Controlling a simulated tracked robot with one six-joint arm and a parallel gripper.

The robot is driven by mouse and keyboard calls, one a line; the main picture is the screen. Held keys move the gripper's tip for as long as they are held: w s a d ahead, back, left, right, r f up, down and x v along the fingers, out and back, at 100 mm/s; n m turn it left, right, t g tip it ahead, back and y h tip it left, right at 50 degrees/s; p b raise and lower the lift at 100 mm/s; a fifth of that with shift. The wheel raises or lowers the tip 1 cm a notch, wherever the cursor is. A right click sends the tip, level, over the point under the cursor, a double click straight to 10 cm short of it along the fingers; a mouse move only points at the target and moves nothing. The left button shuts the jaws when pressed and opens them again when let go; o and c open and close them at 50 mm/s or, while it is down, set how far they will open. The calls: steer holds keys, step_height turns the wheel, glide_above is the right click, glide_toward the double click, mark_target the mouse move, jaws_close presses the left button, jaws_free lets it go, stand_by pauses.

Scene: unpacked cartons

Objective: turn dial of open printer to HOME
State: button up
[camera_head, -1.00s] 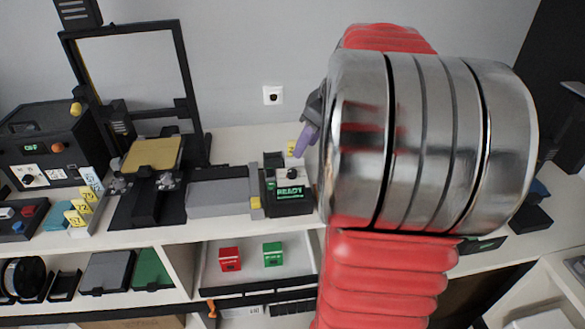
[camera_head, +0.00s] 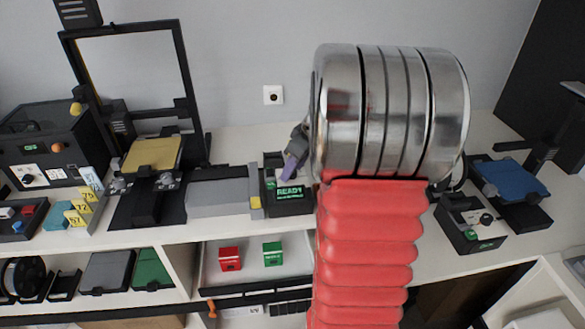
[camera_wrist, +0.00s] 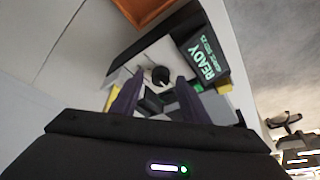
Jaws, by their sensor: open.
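The open printer, with its tall black frame (camera_head: 190,85) and yellow bed (camera_head: 152,154), stands left of my arm in the head view. At the right end of its grey base is a control box with a green READY display (camera_head: 290,193), also in the wrist view (camera_wrist: 205,62). Its black dial (camera_wrist: 160,75) sits on a pale panel in the wrist view; the setting cannot be read. My gripper (camera_head: 294,160) is open, with purple fingers, just above this box. In the wrist view its fingers (camera_wrist: 157,88) are on either side of the dial; contact cannot be told. In the head view they hide the dial.
An enclosed black printer (camera_head: 45,145) stands at far left. A second control box (camera_head: 472,224) and a blue-topped device (camera_head: 512,180) stand right of my arm. Red (camera_head: 230,259) and green (camera_head: 273,254) boxes lie on the shelf below. A wall socket (camera_head: 272,95) is behind.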

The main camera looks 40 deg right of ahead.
steer(key=shift+c, duration=0.2)
steer(key=c, duration=0.9)
steer(key=shift+a, duration=0.25)
jaws_close()
steer(key=shift+d, duration=0.15)
